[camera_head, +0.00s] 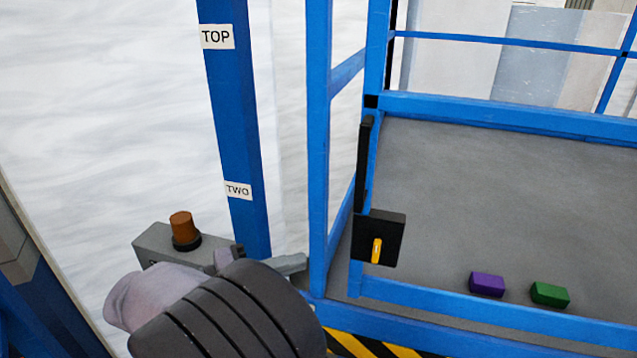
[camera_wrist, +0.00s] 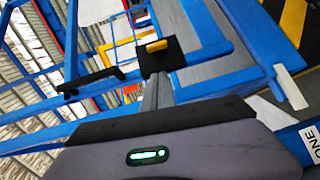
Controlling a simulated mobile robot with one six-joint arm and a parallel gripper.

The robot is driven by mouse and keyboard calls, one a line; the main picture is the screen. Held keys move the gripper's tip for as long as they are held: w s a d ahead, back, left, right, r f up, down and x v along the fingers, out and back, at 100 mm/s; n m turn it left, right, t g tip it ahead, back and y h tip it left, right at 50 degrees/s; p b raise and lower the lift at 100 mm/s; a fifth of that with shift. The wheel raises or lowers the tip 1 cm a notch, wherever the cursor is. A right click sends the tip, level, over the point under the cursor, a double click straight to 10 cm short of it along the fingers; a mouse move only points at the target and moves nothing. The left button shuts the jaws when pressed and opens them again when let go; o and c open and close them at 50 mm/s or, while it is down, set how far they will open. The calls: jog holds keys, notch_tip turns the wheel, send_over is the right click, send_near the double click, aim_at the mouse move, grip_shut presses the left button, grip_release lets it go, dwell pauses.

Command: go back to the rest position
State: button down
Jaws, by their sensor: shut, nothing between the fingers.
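My gripper (camera_head: 297,264) reaches in from the bottom left of the head view, with my dark ribbed wrist behind it. Its grey fingers end near the foot of a blue post. In the wrist view the fingers of my gripper (camera_wrist: 158,82) lie together, shut and empty. They point toward a black plate (camera_wrist: 160,56) with a yellow handle (camera_wrist: 157,46). The plate (camera_head: 391,238) and its handle (camera_head: 376,251) also show in the head view, right of the fingertips. I see no contact, though the exact gap is hard to judge.
A grey box (camera_head: 153,243) with a brown knob (camera_head: 183,227) stands beside my wrist, partly hidden by it. Blue posts (camera_head: 318,150) and rails (camera_head: 480,108) rise close by. Purple (camera_head: 487,284) and green (camera_head: 549,294) blocks lie on the grey floor (camera_head: 480,190).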

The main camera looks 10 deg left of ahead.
jog(key=s+d+f+m+g+y+b, duration=0.1)
jog(key=s+d+f+g+y+b, duration=0.25)
jog(key=d+f+b, duration=0.5)
jog(key=s+d+f+m+g+y+b, duration=0.2)
jog(key=s+d+f+g+b, duration=0.3)
jog(key=d, duration=0.7)
jog(key=s+f+m+t+y+b, duration=0.2)
jog(key=s+f+y+b, duration=0.3)
jog(key=f+b, duration=0.4)
jog(key=s+f+m+t+y+b, duration=0.3)
jog(key=s+f+m+y+b, duration=0.2)
jog(key=f+b, duration=0.4)
jog(key=shift+f, duration=0.75)
jog(key=shift+w+y, duration=0.1)
jog(key=shift+y, duration=0.15)
